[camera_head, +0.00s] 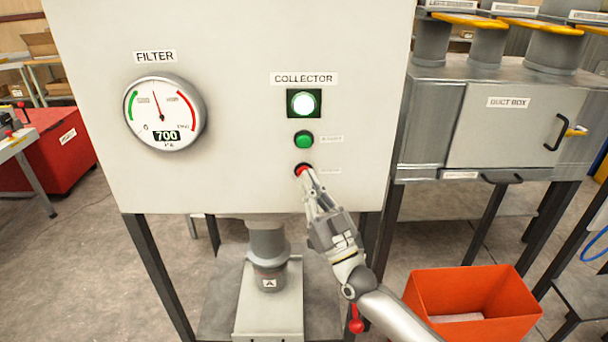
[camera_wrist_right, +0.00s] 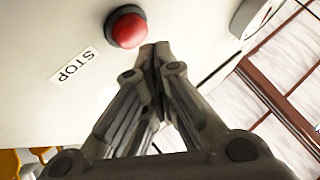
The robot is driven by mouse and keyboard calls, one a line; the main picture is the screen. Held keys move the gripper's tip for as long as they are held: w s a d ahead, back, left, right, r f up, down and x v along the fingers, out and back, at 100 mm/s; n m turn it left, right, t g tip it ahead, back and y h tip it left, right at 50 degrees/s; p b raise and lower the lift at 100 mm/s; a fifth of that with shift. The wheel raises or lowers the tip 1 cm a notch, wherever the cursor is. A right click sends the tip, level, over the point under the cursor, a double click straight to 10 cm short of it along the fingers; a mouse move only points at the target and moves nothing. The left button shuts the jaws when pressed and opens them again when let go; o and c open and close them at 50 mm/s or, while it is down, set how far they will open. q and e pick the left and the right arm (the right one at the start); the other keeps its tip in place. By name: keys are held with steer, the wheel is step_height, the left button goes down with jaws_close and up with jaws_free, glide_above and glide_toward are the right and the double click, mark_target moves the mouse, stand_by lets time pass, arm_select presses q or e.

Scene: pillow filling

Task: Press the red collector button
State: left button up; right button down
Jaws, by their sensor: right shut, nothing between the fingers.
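The red collector button (camera_head: 301,168) is the lowest control on the white panel, below the green button (camera_head: 303,140) and the lit lamp (camera_head: 303,103) under the COLLECTOR label. My right gripper (camera_head: 307,174) is shut and empty, its fingertips at the red button and covering part of it. In the right wrist view the red button (camera_wrist_right: 128,28) sits in a dark ring beside a STOP label (camera_wrist_right: 74,67). The closed fingertips (camera_wrist_right: 155,46) appear right beside its edge; I cannot tell whether they touch it. My left gripper is not in view.
A FILTER gauge (camera_head: 165,113) reading 700 is on the panel's left. The grey duct box (camera_head: 433,117) stands to the right. An orange bin (camera_head: 474,299) stands on the floor at lower right, close to my right arm. A grey pipe (camera_head: 268,243) is below the panel.

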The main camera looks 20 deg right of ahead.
steer(key=shift+w, duration=0.1)
steer(key=shift+w+d, duration=0.15)
steer(key=shift+w, duration=0.2)
steer(key=shift+w+d+b, duration=0.15)
steer(key=shift+w+b, duration=0.3)
stand_by(0.9)
steer(key=shift+s, duration=0.1)
steer(key=shift+s+a+p, duration=0.3)
steer(key=shift+s+p, duration=0.3)
steer(key=shift+s, duration=0.2)
steer(key=s+p, duration=0.1)
steer(key=s, duration=0.1)
steer(key=s+a+p, duration=0.1)
steer(key=s, duration=0.1)
steer(key=shift+s+a+p, duration=0.2)
steer(key=shift+s+p, duration=0.15)
steer(key=shift+s, duration=0.05)
